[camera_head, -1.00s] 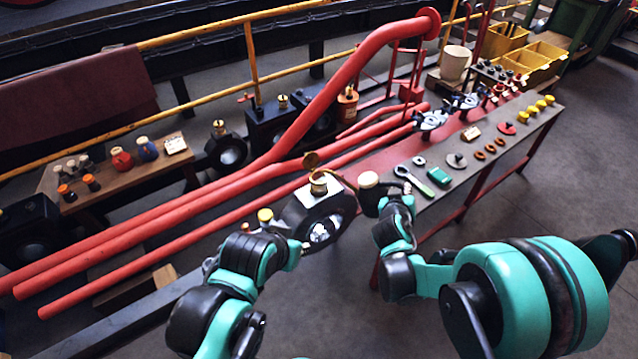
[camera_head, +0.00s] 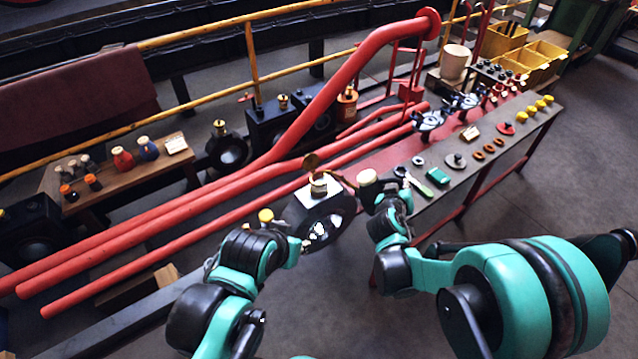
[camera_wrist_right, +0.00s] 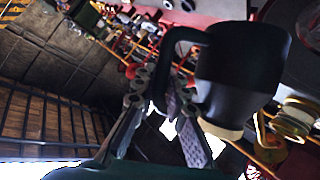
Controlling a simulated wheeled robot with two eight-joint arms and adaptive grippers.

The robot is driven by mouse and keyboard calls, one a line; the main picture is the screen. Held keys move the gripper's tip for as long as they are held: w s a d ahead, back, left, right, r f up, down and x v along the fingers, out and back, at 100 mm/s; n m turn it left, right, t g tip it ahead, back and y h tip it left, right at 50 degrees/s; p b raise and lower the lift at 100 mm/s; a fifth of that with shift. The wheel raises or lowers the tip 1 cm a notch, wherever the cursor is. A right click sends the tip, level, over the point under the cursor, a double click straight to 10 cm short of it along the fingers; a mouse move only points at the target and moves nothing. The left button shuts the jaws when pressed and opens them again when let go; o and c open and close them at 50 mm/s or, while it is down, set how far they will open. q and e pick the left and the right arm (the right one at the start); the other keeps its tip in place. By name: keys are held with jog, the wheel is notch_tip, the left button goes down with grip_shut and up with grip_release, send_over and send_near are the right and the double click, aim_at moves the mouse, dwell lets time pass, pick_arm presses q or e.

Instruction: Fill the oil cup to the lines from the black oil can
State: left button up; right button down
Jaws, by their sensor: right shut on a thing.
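The black oil can (camera_head: 370,192) with a cream top is in my right gripper (camera_head: 384,203), just right of the oil cup. In the right wrist view the black can (camera_wrist_right: 240,65) fills the upper right, and my right gripper (camera_wrist_right: 165,105) is shut on its handle. A thin spout reaches left toward the cup. The small brass and glass oil cup (camera_head: 319,185) sits on a black round housing, its round lid raised. Its oil level and lines are too small to read. My left gripper (camera_head: 300,246) is low beside the housing; its fingers are unclear.
The grey bench (camera_head: 440,208) right of the can holds a green box, rings and yellow caps. Red pipes (camera_head: 200,205) run behind the housing. A wooden table (camera_head: 115,185) with bottles stands at the left. Open floor lies at the right.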

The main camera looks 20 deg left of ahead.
jog(key=shift+r, duration=0.1)
dwell(0.3)
jog(key=shift+a+r+p, duration=0.1)
jog(key=shift+r+p, duration=0.25)
jog(key=shift+r, duration=0.2)
dwell(5.0)
jog(key=shift+a+r+n+p, duration=0.2)
jog(key=shift+r+n+p, duration=0.2)
jog(key=shift+r, duration=0.2)
dwell(1.4)
